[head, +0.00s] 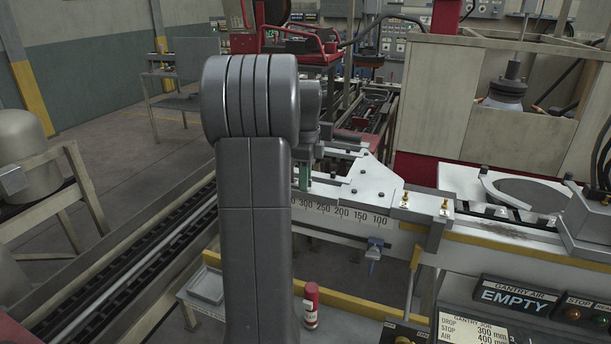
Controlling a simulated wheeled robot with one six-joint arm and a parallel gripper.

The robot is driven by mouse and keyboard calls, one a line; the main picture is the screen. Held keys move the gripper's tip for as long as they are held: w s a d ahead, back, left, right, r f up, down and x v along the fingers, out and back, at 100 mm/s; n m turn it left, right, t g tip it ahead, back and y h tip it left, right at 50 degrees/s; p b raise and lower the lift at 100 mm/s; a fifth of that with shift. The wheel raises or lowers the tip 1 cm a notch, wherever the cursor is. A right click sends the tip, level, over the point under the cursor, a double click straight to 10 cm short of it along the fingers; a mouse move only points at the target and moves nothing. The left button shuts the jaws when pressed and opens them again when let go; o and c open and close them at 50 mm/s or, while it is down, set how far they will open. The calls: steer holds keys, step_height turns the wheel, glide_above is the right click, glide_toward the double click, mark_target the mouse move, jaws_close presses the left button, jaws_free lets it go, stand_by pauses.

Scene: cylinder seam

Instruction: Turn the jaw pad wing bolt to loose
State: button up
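My arm stands upright in the foreground of the head view and blocks the middle left of the workbench. No part is clearly marked as the jaw pad wing bolt. Small brass fasteners (444,206) sit on the white plate at the beam's right part. I cannot tell which of these is the wing bolt, nor whether it is tight or loose.
A white beam with a number scale (345,213) runs across the middle. A panel reading EMPTY (514,298) is at lower right. A dark conveyor rail (140,265) runs along the left.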

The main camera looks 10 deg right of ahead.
jaws_close()
